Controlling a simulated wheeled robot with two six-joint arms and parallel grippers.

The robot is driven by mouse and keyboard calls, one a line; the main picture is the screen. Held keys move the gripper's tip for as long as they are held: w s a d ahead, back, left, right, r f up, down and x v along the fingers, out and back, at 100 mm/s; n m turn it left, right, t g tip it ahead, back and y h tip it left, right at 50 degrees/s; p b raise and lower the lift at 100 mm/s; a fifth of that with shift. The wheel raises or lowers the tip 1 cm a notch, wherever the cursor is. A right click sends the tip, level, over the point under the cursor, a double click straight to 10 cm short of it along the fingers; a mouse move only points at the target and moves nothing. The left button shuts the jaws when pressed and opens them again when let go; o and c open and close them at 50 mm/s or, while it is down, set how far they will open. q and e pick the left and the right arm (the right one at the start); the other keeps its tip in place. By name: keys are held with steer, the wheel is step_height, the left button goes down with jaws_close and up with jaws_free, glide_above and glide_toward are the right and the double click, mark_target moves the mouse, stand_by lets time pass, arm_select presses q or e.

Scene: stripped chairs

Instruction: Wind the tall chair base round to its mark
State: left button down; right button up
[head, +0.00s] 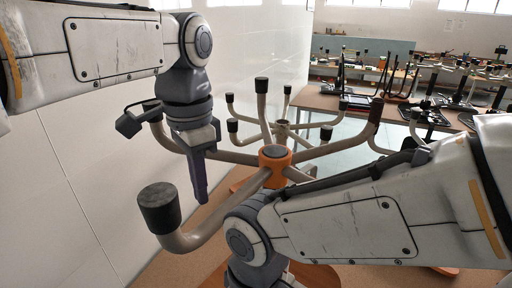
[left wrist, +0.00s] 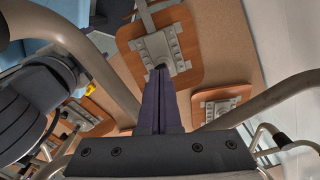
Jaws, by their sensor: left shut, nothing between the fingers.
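A tall chair base stands in front of me in the head view, with an orange hub (head: 275,160) and beige curved arms ending in black caps. One arm comes toward me at lower left, with its cap (head: 160,207) nearest. Another arm runs behind my left gripper. My left gripper (head: 198,190) points down, shut and empty, left of the hub between these arms. I cannot tell whether it touches one. In the left wrist view its shut dark fingers (left wrist: 160,100) lie between two beige tubes (left wrist: 92,60). My right forearm crosses the lower right; its gripper is out of view. I cannot make out a mark.
More capped chair arms (head: 262,100) rise behind the hub. A white wall (head: 70,190) stands close on the left. Tables (head: 320,100) with black chair parts fill the back right. The left wrist view shows wooden squares with metal plates (left wrist: 165,50) below.

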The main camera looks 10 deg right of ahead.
mark_target(216, 200)
arm_select(q)
steer(key=shift+s+d, duration=0.55)
steer(key=shift+s, duration=0.35)
steer(key=shift+s+d, duration=0.55)
steer(key=shift+s, duration=0.3)
stand_by(0.6)
steer(key=shift+s+d, duration=0.1)
